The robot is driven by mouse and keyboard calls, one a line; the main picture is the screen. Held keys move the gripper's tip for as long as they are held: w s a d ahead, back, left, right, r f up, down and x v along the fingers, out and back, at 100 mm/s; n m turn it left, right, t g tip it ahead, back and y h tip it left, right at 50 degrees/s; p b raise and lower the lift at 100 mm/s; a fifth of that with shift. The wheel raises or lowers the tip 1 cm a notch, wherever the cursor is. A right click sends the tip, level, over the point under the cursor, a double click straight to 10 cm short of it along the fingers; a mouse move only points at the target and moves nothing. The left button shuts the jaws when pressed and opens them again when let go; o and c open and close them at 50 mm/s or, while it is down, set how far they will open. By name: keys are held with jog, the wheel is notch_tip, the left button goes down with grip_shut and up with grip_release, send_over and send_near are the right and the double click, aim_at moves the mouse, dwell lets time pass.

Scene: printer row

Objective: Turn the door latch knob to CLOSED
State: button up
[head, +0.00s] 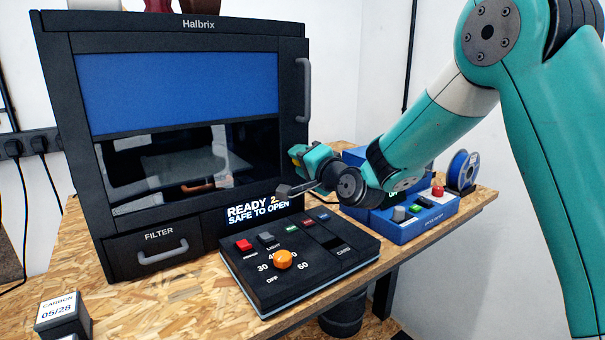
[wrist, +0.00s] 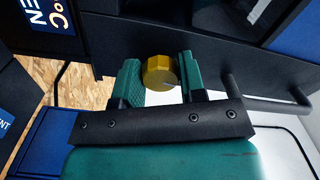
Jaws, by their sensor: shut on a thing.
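The door latch knob (wrist: 159,72) is a yellow, many-sided knob with a thin dark line on its face, seen in the wrist view. My gripper (wrist: 161,78) has its teal fingers on either side of the knob and is shut on it. In the head view my gripper (head: 305,158) is at the right edge of the black Halbrix printer (head: 90,215), below the door handle (head: 303,92). There the fingers and wrist hide most of the knob. No OPEN or CLOSED marking can be read. The printer door (head: 180,48) appears shut.
A black control box (head: 310,280) with an orange dial (head: 283,259) stands in front of the printer. A blue unit (head: 425,225) with a red button is behind my wrist, beside a blue spool (head: 459,168). The printer display reads "SAFE TO OPEN". A carbon filter box (head: 62,315) is front left.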

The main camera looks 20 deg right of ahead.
jog(key=shift+f+n+b, duration=0.15)
jog(key=shift+n+b, duration=0.85)
jog(key=shift+b, duration=0.05)
jog(key=o, duration=0.9)
jog(key=shift+s, duration=0.15)
jog(key=b+v, duration=0.6)
jog(key=v, duration=1.1)
